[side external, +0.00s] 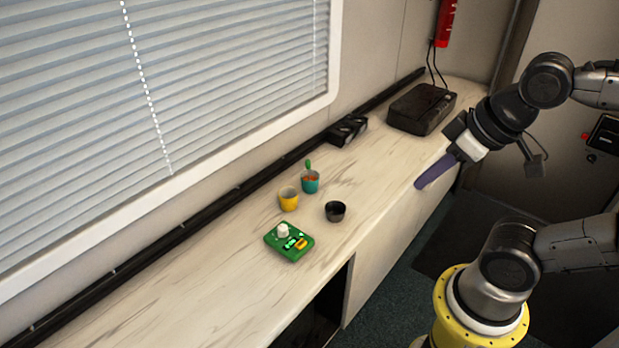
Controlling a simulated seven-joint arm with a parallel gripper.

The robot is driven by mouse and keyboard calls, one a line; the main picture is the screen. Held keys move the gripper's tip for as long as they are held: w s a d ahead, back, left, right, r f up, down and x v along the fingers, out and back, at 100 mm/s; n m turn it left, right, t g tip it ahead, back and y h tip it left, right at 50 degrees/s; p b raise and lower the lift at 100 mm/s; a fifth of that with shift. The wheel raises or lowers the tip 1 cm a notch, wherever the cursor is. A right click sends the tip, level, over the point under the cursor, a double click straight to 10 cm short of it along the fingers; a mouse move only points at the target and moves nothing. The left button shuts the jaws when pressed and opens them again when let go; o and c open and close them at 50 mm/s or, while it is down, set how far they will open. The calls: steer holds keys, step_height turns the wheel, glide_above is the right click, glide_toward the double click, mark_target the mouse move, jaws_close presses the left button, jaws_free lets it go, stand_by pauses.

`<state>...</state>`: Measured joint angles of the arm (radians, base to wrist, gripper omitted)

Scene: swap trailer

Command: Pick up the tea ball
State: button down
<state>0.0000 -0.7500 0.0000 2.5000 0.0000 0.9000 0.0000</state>
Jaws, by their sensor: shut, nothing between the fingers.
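I cannot make out a tea ball for certain. A teal cup (311,186) stands on the counter with something orange inside and a small green piece (308,164) sticking up at its rim; I cannot tell what these are. A yellow cup (289,204) stands just left of it, and a small black bowl (335,212) sits to the lower right. My gripper (420,184) has long purple fingers, which are shut and empty. It is over the counter's front edge, well right of the cups, and apart from them.
A green tray-like block (280,253) with a white knob and small coloured pieces lies left of the bowl. A black box (421,108) and a smaller black item (347,130) stand at the back right. The counter (180,300) is bare at left.

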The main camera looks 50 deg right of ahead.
steer(key=c, duration=0.7)
jaws_free()
